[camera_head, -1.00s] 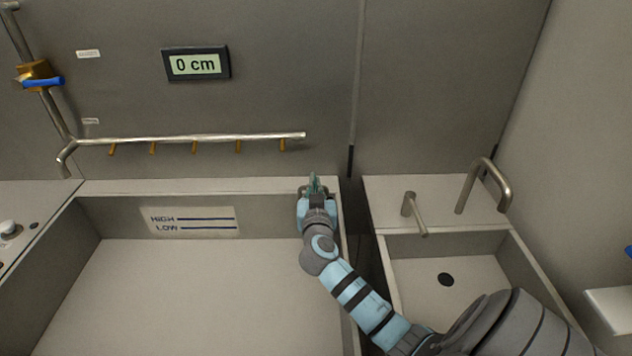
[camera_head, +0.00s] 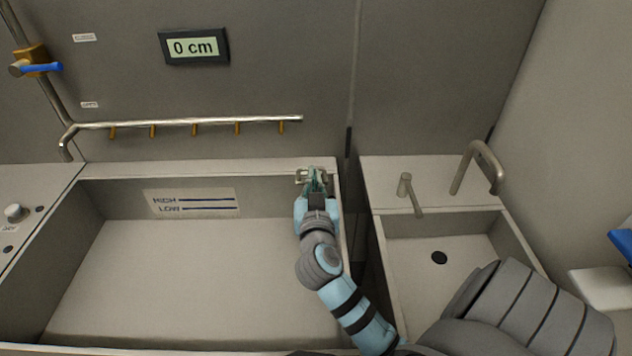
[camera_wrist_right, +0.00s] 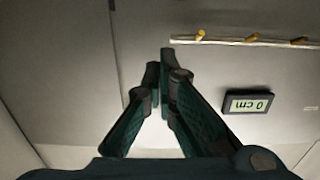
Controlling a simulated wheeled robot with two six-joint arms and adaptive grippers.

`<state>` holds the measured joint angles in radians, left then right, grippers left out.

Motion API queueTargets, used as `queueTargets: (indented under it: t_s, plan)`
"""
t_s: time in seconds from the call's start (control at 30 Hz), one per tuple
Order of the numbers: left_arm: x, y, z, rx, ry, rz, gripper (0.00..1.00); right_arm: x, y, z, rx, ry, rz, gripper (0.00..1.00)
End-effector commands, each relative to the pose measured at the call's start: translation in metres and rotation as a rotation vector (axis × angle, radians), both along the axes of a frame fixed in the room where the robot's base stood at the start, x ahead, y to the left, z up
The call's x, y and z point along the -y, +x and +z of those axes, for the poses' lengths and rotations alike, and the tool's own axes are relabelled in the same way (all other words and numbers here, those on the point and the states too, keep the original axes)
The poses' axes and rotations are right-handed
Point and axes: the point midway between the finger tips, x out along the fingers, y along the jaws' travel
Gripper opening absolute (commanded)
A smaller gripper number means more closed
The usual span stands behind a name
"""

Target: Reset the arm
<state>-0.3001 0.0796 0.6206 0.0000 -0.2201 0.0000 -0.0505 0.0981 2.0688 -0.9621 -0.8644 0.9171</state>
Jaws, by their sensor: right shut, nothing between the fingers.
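My right gripper (camera_head: 315,180) is at the far right corner of the large basin, above its back rim. Its arm comes in from the lower right of the head view, over the basin's right side. In the right wrist view the gripper's dark green fingers (camera_wrist_right: 163,75) meet at their tips, shut with nothing between them. The wall and the pipe lie beyond the fingertips there. My left gripper is not in view.
The large empty basin (camera_head: 190,275) has a HIGH/LOW label (camera_head: 193,203). A nozzle pipe (camera_head: 200,122) and a "0 cm" display (camera_head: 193,46) are on the wall. A blue-handled valve (camera_head: 40,68) is at left. A smaller sink (camera_head: 470,225) with a tap (camera_head: 480,165) stands right.

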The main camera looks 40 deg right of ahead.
Motion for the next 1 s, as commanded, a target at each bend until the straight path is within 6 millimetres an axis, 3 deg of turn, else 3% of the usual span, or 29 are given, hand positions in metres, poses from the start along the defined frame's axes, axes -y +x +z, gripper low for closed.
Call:
queueTargets:
  t_s: [0.2, 0.73, 0.83, 1.0]
  plan:
    - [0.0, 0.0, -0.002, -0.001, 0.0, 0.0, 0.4, -0.008, -0.011, 0.001, 0.0, -0.001, -0.002, 0.0]
    - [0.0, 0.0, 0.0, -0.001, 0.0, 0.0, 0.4, -0.008, -0.01, 0.002, 0.0, -0.001, 0.0, 0.0]
    - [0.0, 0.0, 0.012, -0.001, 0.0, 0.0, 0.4, -0.008, -0.01, 0.014, 0.0, -0.001, 0.0, 0.0]
    - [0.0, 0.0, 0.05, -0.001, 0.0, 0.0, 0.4, -0.009, -0.01, 0.052, 0.0, -0.001, 0.0, 0.0]
